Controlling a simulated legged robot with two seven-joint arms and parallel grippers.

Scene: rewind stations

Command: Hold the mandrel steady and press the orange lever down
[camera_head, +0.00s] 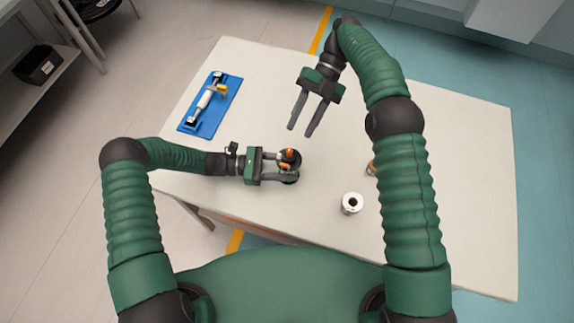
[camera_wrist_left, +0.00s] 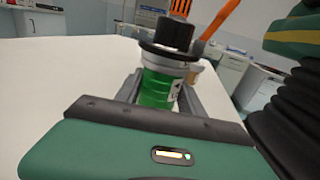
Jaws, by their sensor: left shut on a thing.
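The mandrel (camera_head: 289,156) stands near the table's left front part, with a black round top. In the left wrist view the mandrel (camera_wrist_left: 160,88) shows a green lower body, a pale band and a black disc and knob on top. The orange lever (camera_wrist_left: 222,19) slants up and right beside the knob; in the head view the lever (camera_head: 290,153) appears as a small orange piece. My left gripper (camera_head: 290,168) is shut on the mandrel, one finger on each side. My right gripper (camera_head: 301,132) is open and empty, beyond the mandrel and apart from it.
A blue tray (camera_head: 227,103) with a white and yellow device lies at the far left. A white roll (camera_head: 352,203) stands right of the mandrel. A brownish item (camera_head: 371,169) is partly hidden by my right arm. The table (camera_head: 460,180) is clear on the right.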

